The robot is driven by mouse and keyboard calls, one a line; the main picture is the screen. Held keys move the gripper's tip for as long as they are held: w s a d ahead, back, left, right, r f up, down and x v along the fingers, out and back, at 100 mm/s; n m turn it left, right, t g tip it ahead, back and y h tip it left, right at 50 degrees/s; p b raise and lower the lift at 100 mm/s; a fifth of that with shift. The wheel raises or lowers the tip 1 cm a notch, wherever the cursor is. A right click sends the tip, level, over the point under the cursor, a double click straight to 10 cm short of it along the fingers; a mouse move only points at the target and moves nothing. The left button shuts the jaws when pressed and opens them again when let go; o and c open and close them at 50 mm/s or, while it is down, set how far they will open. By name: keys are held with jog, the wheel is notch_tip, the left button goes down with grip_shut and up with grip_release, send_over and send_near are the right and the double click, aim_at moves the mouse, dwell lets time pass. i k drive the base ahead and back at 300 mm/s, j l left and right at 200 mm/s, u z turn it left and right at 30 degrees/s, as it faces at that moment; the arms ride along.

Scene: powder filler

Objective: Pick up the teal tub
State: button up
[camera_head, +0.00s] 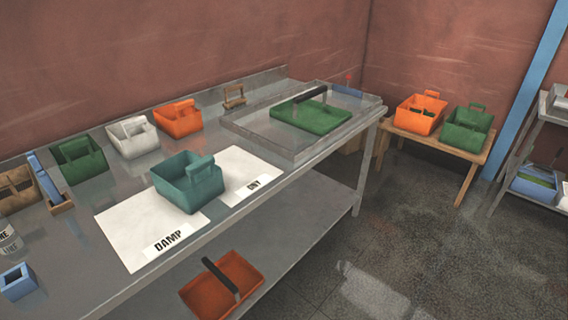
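The teal tub (184,186) is an open-topped box with a raised teal handle. It stands upright on the metal bench (90,207), on the inner part of a white sheet labelled "DAMP" (130,232). Its right side reaches toward a second white sheet with a smaller label (250,165). The inside bottom of the tub is hidden. My gripper is not in this view.
Behind the tub stand green (80,160), white (133,138) and orange (178,119) tubs. A green tray (306,118) with a black handle sits right. An orange tray (222,283) lies on the lower shelf. A wooden table (436,143) holds orange and green tubs. The floor is open right.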

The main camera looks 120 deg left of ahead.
aim_at(190, 180)
jog(key=u, duration=4.4)
